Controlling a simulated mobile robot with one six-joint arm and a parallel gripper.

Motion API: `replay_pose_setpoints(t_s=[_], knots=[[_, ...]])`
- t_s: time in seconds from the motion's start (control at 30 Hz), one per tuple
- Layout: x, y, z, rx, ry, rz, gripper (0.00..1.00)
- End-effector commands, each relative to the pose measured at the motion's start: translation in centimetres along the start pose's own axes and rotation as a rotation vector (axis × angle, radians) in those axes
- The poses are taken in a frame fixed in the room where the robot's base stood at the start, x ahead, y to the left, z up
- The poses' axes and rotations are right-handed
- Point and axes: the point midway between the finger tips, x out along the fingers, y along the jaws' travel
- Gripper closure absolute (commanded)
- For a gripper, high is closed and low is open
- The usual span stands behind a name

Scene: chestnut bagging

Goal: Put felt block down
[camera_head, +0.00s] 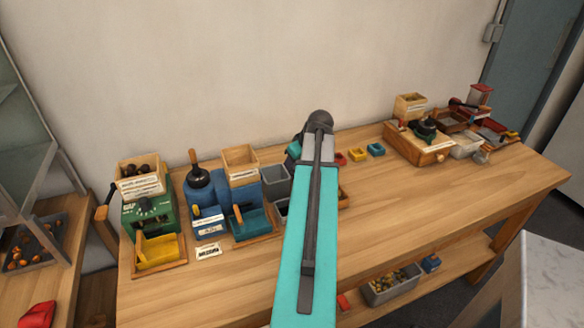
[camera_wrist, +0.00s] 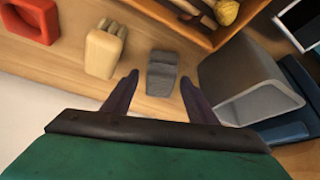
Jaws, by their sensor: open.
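A small dark grey block (camera_wrist: 162,72), which looks like the felt block, rests on the wooden bench top in the wrist view. My gripper (camera_wrist: 159,80) is open, with its two dark fingers apart and nothing held. The block lies just beyond and between the fingertips; whether a finger touches it I cannot tell. In the head view my arm hides the block and most of the gripper.
In the wrist view a cream block (camera_wrist: 104,52) and a red hollow piece (camera_wrist: 30,18) lie left of the grey block. A grey bin (camera_wrist: 245,85) stands close right, and a wooden tray (camera_wrist: 190,30) beyond. The bench's middle right (camera_head: 430,190) is clear.

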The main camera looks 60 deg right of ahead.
Motion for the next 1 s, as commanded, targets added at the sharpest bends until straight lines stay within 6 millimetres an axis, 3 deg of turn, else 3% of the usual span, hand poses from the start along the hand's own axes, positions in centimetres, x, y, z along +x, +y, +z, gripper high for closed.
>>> replay_pose_setpoints(t_s=[0.7,1.0], knots=[[-8.0,0.0,0.0,0.000,0.001,0.002,0.47],[-10.5,0.0,0.1,0.001,0.000,0.000,0.47]])
